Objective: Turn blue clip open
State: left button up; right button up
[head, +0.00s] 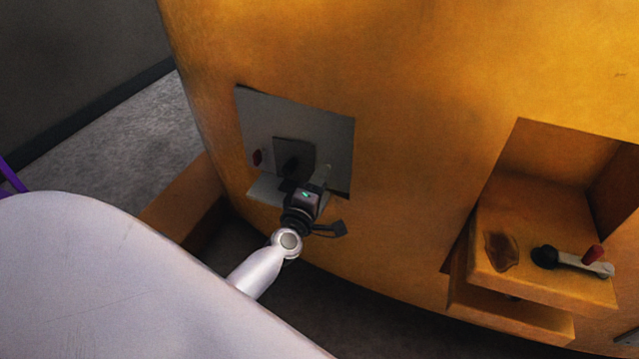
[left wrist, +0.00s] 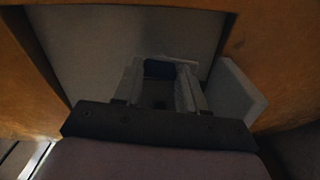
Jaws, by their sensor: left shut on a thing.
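My left gripper (head: 307,178) reaches up to a grey plate (head: 320,128) on the orange casting. In the left wrist view its two fingers (left wrist: 160,88) are closed around a small dark blue piece, which looks like the blue clip (left wrist: 159,68). The fingers and the dim light hide most of the clip. In the head view the gripper body covers the clip, so I cannot tell how far it is turned. My right gripper is in neither view.
Grey floor (head: 130,130) lies open at the left.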

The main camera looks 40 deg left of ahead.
pick_arm(q)
jog(key=shift+n, duration=0.7)
jog(key=o, duration=1.1)
jog(key=shift+c, duration=0.2)
jog(key=shift+s, duration=0.1)
jog(key=v, duration=0.7)
jog(key=shift+p, duration=0.3)
